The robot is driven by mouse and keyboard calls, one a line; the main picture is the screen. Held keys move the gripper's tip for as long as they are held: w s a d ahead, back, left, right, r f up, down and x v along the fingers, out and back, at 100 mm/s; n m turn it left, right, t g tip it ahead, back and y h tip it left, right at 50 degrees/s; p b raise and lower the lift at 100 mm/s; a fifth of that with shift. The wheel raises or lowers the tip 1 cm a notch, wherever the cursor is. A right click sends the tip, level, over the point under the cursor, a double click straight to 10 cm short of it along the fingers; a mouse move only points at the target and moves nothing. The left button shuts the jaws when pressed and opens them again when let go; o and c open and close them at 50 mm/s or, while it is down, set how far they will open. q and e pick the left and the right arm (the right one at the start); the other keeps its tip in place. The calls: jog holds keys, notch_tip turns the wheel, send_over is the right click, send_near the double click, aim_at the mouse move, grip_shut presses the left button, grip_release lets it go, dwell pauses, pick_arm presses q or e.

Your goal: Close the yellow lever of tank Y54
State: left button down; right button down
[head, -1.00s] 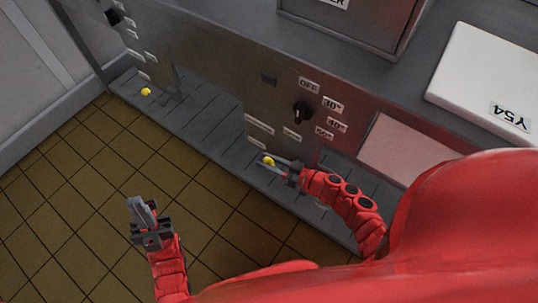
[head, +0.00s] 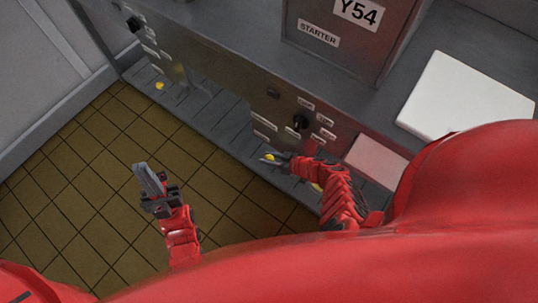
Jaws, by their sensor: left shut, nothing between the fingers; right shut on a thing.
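A yellow lever knob (head: 270,157) sits low on the front of the metal counter, below a black dial. My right gripper (head: 268,160) is shut on this knob, its fingers on either side of it. The lever's stem is hidden or too small to make out. My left gripper (head: 147,178) is shut and empty over the tiled floor, apart from the counter. A metal box (head: 335,48) on the counter bears the labels Y54 and STARTER.
Another yellow knob (head: 159,86) is further left along the counter. A small yellow patch (head: 317,187) shows beside my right forearm. The black dial (head: 300,121) stands out from the front panel. A white slab (head: 468,95) lies on top. The tiled floor (head: 85,175) is clear.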

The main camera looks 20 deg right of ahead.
jog(key=shift+a+f, duration=0.1)
jog(key=shift+f, duration=0.1)
dwell(0.5)
jog(key=c, duration=0.5)
grip_release()
jog(key=shift+s+d+r+p, duration=0.15)
jog(key=shift+d+r+p, duration=0.1)
jog(key=shift+p, duration=0.2)
jog(key=p+v, duration=0.2)
jog(key=v, duration=0.1)
jog(key=shift+a+r, duration=0.1)
jog(key=shift+r, duration=0.05)
jog(key=s+d, duration=0.8)
jog(key=shift+f, duration=0.35)
